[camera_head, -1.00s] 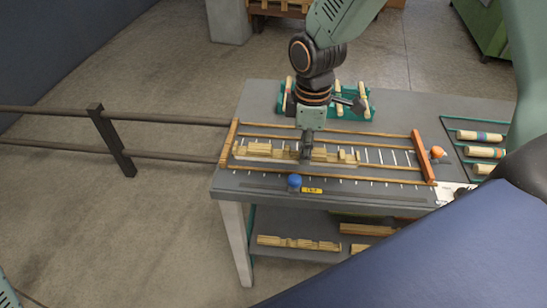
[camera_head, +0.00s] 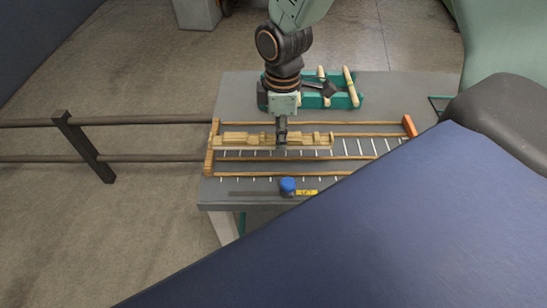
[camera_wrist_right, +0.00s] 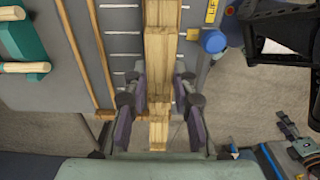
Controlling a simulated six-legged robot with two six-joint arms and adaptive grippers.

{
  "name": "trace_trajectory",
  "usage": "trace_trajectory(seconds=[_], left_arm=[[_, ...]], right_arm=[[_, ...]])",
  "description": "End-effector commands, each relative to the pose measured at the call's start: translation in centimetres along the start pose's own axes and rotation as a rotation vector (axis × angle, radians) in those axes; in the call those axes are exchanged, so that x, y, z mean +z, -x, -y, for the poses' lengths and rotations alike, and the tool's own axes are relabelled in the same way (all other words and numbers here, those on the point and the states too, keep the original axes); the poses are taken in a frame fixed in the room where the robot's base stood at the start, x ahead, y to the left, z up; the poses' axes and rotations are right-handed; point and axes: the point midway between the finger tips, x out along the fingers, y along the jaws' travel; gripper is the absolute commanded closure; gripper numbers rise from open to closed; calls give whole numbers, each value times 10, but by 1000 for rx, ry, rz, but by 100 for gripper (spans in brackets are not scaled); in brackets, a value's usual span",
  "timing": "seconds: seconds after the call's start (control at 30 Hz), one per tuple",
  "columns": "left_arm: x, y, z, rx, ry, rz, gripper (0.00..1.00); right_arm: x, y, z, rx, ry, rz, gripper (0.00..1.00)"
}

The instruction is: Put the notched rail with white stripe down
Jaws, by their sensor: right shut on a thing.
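The notched rail (camera_head: 238,139) is a long pale wooden bar with stepped notches. It lies lengthwise along the slatted rack on the grey table, near the rack's left end. My right gripper (camera_head: 281,142) points down from above and is shut on the rail near its middle. In the right wrist view the rail (camera_wrist_right: 160,60) runs between the two fingers of my right gripper (camera_wrist_right: 159,112). I cannot make out a white stripe, nor tell whether the rail rests on the rack or hangs just above it. My left gripper is not in view.
The rack (camera_head: 210,155) has wooden slats and white tick marks, free to the right of the rail. A blue knob (camera_head: 288,186) and yellow label (camera_head: 307,192) sit at the front. A green tray with wooden rods (camera_head: 350,83) stands behind. A dark railing (camera_head: 85,148) is left.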

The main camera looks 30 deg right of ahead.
Motion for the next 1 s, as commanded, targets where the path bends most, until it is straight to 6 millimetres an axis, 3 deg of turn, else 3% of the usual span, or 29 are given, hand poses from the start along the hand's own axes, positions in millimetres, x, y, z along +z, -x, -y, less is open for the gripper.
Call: trace_trajectory(seconds=[0.13,0.37,0.6,1.0], left_arm=[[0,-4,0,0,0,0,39],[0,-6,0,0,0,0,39],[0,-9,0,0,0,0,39],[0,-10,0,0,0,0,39]], right_arm=[[1,-29,2,-3,0,2,100],[-1,-45,2,0,0,1,100],[-2,-76,0,-1,1,2,100],[-3,-81,-2,1,1,0,100]])
